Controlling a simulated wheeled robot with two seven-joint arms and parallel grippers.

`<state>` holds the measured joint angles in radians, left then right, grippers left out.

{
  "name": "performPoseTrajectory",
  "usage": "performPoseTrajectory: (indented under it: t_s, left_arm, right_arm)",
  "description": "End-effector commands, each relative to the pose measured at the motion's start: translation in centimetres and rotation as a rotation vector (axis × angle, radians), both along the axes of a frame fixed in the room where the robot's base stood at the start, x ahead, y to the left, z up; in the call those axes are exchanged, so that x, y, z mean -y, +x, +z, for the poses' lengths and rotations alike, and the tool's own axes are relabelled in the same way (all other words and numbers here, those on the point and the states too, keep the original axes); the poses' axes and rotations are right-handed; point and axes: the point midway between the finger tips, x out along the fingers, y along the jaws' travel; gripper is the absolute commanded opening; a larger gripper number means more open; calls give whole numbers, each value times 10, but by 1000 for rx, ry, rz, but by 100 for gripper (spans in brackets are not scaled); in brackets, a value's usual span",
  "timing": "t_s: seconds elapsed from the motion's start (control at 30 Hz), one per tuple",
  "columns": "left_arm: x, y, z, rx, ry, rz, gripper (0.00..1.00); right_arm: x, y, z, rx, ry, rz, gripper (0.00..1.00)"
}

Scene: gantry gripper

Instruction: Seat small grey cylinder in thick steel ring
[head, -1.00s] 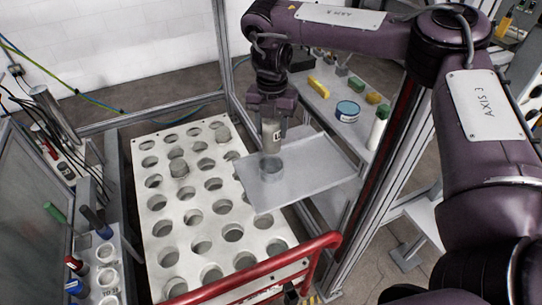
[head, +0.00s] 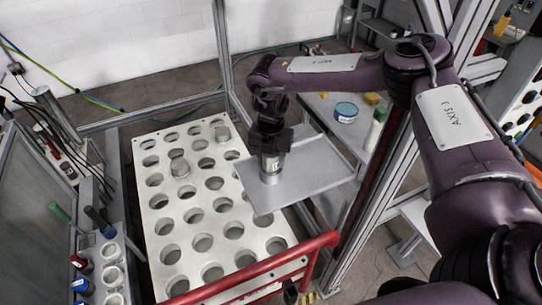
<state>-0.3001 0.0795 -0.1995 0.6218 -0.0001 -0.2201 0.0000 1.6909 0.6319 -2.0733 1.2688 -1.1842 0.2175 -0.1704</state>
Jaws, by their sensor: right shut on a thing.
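The small grey cylinder (head: 271,163), with a dark mark on its side, is upright in my right gripper (head: 270,150). The gripper points down and is shut on the cylinder's upper part. The thick steel ring (head: 270,179) lies on the flat grey tray. The cylinder's lower end is at the ring and appears to be inside it; how deep it sits I cannot tell. The gripper hides the cylinder's top. My left gripper is not in view.
The grey tray (head: 307,176) is otherwise bare. A white plate with rows of round holes (head: 215,240) lies left of it, with a few grey cylinders in it. A red rail (head: 255,272) crosses in front. A metal frame post (head: 222,45) stands behind.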

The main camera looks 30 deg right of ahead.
Motion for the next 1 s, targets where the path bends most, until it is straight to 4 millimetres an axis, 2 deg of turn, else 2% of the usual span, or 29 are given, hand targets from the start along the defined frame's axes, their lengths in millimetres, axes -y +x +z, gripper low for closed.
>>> performPoseTrajectory:
  t_s: [0.1, 0.13, 0.27, 0.53, 0.67, 0.77, 1.0]
  left_arm:
    - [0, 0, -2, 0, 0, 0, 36]
    - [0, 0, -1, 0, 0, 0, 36]
    - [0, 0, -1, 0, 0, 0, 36]
    - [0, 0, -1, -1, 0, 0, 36]
    - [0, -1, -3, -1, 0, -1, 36]
    - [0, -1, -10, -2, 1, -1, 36]
    - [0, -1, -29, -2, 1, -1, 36]
  right_arm:
    - [0, 0, -3, 1, 1, -1, 8]
    - [0, 0, -3, 0, 0, 0, 49]
    - [0, 0, -2, 0, 0, 0, 66]
    - [0, 0, -2, 0, 0, 0, 67]
    - [0, 1, 5, 2, 1, 0, 67]
    - [-1, 2, 19, 4, 3, 0, 67]
    - [-1, 2, 71, 6, 2, 1, 67]
